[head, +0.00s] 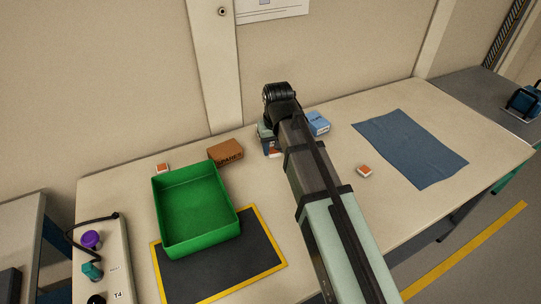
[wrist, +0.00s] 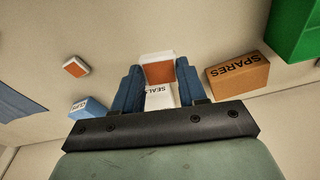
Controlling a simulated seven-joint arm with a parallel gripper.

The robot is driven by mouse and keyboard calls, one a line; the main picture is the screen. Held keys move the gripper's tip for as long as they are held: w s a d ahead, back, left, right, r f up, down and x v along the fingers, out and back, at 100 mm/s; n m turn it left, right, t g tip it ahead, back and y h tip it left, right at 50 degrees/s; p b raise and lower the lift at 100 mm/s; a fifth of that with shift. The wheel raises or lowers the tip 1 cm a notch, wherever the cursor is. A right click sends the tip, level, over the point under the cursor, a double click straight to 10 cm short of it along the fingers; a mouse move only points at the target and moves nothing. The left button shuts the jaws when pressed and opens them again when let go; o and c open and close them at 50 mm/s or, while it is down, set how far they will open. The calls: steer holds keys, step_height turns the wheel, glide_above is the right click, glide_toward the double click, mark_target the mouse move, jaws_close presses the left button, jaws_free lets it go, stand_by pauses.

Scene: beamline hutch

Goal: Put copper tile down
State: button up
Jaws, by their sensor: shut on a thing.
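My gripper (wrist: 157,72) has its two blue fingers shut on a small white-edged tile with a copper-orange face, the copper tile (wrist: 159,73), in the wrist view. Beyond the held tile is a white box marked SEALS (wrist: 160,97), partly hidden by the fingers and tile. I cannot tell the gap between tile and box or table. In the head view my arm hides most of the gripper and the held tile. A similar orange-faced tile (head: 365,171) lies on the table right of my arm, also in the wrist view (wrist: 76,67). Another (head: 162,168) lies behind the green tray.
The green tray (head: 160,217) stands empty on a dark, yellow-edged mat (head: 222,284). A brown SPARES box (head: 226,152) and a blue CLIPS box (head: 319,123) flank my gripper. A blue cloth (head: 410,147) lies at right. A control box (head: 112,262) is at left.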

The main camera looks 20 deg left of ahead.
steer(key=shift+r, duration=0.4)
steer(key=shift+s+a, duration=0.1)
steer(key=shift+a, duration=0.1)
steer(key=s+a+n, duration=0.3)
steer(key=s+a, duration=0.7)
steer(key=a, duration=0.1)
glide_above(191, 202)
steer(key=shift+m, duration=0.4)
steer(key=shift+s+d+f, duration=0.1)
steer(key=shift+s+f, duration=0.05)
steer(key=shift+f, duration=2.1)
steer(key=shift+s+d+f, duration=0.1)
steer(key=shift+f, duration=2.1)
steer(key=shift+f, duration=0.1)
steer(key=o, duration=1)
